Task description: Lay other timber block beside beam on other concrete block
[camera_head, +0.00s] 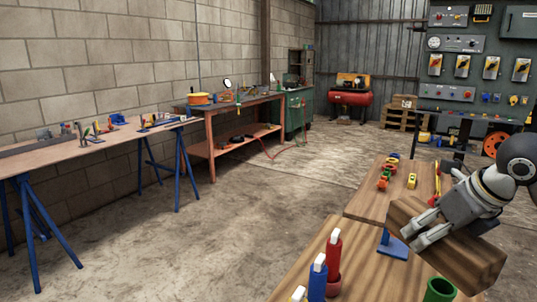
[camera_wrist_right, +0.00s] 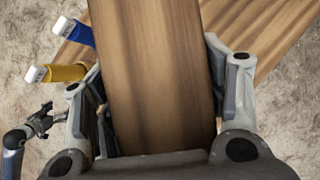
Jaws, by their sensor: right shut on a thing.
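A brown wooden timber block (camera_head: 468,264) is held in my right gripper (camera_head: 418,236) at the lower right of the head view. The block is tilted and appears to be above the wooden bench. In the right wrist view the timber block (camera_wrist_right: 158,70) runs between the two fingers of the right gripper (camera_wrist_right: 165,85), which is shut on its sides. I cannot make out the beam or a concrete block in either view. My left gripper is not in view.
The wooden bench (camera_head: 320,240) carries red and blue white-tipped cylinders (camera_head: 333,250), a blue-based part (camera_head: 392,246), a green cup (camera_head: 440,289) and small coloured parts (camera_head: 388,172). A trestle table (camera_head: 95,150) stands at left. The floor between is clear.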

